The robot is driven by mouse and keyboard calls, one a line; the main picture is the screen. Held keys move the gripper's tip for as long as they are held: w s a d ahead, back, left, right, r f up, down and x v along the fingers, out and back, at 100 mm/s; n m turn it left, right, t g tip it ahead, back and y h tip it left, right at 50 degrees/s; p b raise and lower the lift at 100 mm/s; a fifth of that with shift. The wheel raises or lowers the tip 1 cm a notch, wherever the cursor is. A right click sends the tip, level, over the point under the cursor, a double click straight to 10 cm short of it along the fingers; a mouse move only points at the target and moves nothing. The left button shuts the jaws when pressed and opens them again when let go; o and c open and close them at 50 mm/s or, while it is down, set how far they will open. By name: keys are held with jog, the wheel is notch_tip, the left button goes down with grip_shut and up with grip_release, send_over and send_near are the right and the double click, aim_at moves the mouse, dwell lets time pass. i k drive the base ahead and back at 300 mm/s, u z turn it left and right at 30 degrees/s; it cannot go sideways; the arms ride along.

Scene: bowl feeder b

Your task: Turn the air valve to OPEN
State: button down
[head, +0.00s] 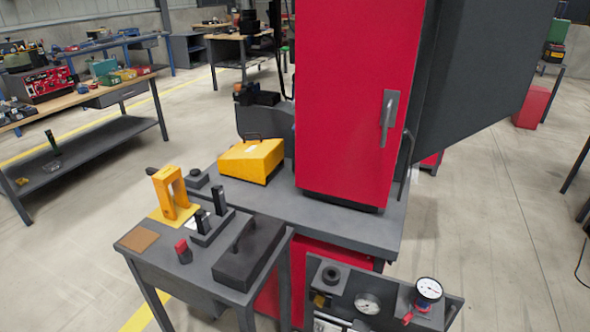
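A dark grey panel (460,307) stands at the bottom right, partly cut off by the lower edge. A small red lever (408,317) sits on it below a round white-faced gauge (428,289); it looks like the air valve's handle. The lever is too small to tell whether it stands at OPEN or closed, and no OPEN label can be read. A second gauge (368,304) and a dark round fitting (330,275) are to its left. My gripper is not in view.
A tall red cabinet (360,90) stands behind the panel. A grey side table (155,265) at the left holds a yellow upright frame (163,185), a red-topped knob (183,250) and a dark block with a handle (250,255). The floor (510,240) to the right is clear.

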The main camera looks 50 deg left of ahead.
aim_at(319, 300)
jog(key=u, duration=1.9)
jog(key=k, duration=0.75)
jog(key=u, duration=0.1)
